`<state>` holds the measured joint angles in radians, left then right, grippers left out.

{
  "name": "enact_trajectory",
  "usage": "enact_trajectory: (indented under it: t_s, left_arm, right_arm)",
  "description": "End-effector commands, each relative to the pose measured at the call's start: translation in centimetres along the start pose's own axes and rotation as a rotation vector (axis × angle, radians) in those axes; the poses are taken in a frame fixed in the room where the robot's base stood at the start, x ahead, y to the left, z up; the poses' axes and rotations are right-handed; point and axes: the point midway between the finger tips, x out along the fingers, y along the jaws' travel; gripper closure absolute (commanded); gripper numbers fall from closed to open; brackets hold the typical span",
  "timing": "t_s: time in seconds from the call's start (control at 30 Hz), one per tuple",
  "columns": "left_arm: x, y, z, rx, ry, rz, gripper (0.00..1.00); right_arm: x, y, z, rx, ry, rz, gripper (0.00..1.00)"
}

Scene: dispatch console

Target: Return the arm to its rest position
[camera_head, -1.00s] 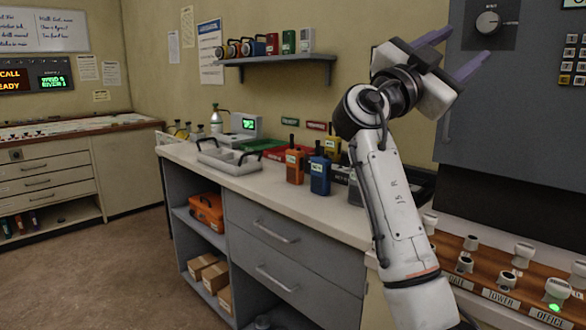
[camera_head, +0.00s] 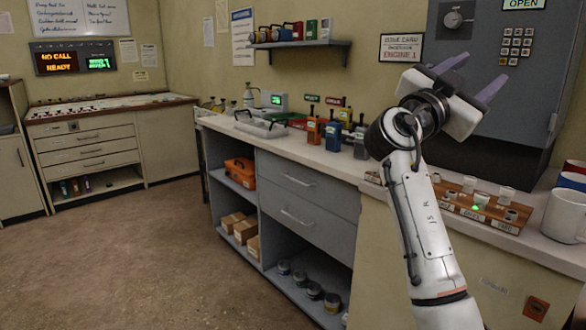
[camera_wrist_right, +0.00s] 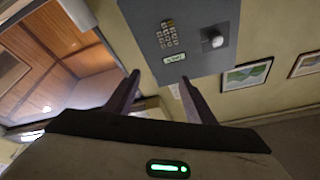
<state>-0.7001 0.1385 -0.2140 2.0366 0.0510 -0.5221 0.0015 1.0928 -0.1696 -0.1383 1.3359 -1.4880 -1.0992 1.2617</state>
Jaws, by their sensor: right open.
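My right arm (camera_head: 428,225) rises from the bottom right of the head view, with a white forearm and a dark wrist. Its gripper (camera_head: 476,75) is raised in front of the grey wall cabinet, with two purple-grey fingers spread apart. In the right wrist view the gripper (camera_wrist_right: 160,80) is open, with nothing between the fingers. My left gripper is in neither view.
The grey cabinet (camera_head: 480,90) with keypad and dial is behind the gripper. Below stand a wooden switch panel (camera_head: 470,207), a white mug (camera_head: 565,215), and radios including an orange one (camera_head: 313,131). The floor (camera_head: 130,270) at left is clear.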

Motion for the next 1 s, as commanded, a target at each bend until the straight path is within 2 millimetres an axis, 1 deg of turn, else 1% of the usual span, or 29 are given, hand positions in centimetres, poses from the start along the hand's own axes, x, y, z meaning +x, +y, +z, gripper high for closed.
enact_trajectory:
  t_s: [0.03,0.1,0.17,0.2,0.27,0.3,0.37,0.4,0.47,0.5,0.57,0.6,0.67,0.7,0.77,0.8,0.83,0.87,0.9,0.97,1.0]
  left_arm:
    - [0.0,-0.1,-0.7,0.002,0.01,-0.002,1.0]
    - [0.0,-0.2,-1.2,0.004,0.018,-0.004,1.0]
    - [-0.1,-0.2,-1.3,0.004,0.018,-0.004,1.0]
    - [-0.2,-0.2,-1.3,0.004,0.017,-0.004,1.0]
    - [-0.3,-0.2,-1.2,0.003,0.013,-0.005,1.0]
    - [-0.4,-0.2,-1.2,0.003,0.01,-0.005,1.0]
    - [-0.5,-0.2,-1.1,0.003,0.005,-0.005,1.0]
    - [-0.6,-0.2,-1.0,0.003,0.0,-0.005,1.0]
    - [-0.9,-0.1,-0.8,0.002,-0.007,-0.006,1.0]
    - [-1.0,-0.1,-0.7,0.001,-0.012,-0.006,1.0]
    - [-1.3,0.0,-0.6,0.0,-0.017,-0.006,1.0]
    - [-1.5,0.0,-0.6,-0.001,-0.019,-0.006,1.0]
    - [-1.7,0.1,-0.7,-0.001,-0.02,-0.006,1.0]
    - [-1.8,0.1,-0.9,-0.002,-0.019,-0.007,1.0]
    - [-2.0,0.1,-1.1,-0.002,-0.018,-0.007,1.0]
    - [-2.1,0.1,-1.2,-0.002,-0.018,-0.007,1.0]
    - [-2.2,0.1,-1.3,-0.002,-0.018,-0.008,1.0]
    - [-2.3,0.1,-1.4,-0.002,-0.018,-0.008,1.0]
    - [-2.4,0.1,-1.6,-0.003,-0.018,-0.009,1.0]
    - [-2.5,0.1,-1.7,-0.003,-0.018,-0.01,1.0]
    - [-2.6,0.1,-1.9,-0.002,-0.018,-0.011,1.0]
  right_arm:
    - [-0.2,0.3,1.4,-0.024,-0.023,-0.013,0.5]
    - [-0.5,0.7,3.8,-0.061,-0.064,-0.034,0.5]
    - [-1.0,1.2,6.0,-0.095,-0.102,-0.054,0.5]
    - [-1.4,1.6,7.6,-0.121,-0.131,-0.07,0.5]
    - [-2.1,2.3,10.3,-0.161,-0.179,-0.096,0.5]
    - [-2.7,3.0,12.3,-0.193,-0.214,-0.117,0.5]
    - [-4.0,4.2,15.7,-0.246,-0.277,-0.154,0.5]
    - [-5.2,5.3,18.3,-0.285,-0.326,-0.184,0.5]
    - [-7.2,7.1,21.9,-0.343,-0.399,-0.233,0.5]
    - [-8.7,8.3,24.2,-0.379,-0.447,-0.267,0.5]
    - [-11.1,10.3,27.3,-0.428,-0.518,-0.319,0.5]
    - [-12.8,11.8,29.2,-0.459,-0.565,-0.353,0.5]
    - [-15.7,14.1,31.8,-0.502,-0.636,-0.408,0.5]
    - [-17.8,15.8,33.4,-0.527,-0.684,-0.446,0.5]
    - [-21.1,18.3,35.4,-0.563,-0.754,-0.504,0.5]
    - [-23.4,20.1,36.5,-0.583,-0.802,-0.544,0.5]
    - [-25.1,21.4,37.1,-0.597,-0.835,-0.573,0.5]
    - [-26.9,22.8,37.7,-0.61,-0.871,-0.602,0.5]
    - [-29.3,24.6,38.2,-0.622,-0.917,-0.641,0.5]
    - [-33.0,27.4,38.7,-0.637,-0.985,-0.699,0.5]
    - [-35.4,29.2,38.7,-0.642,-1.029,-0.737,0.5]
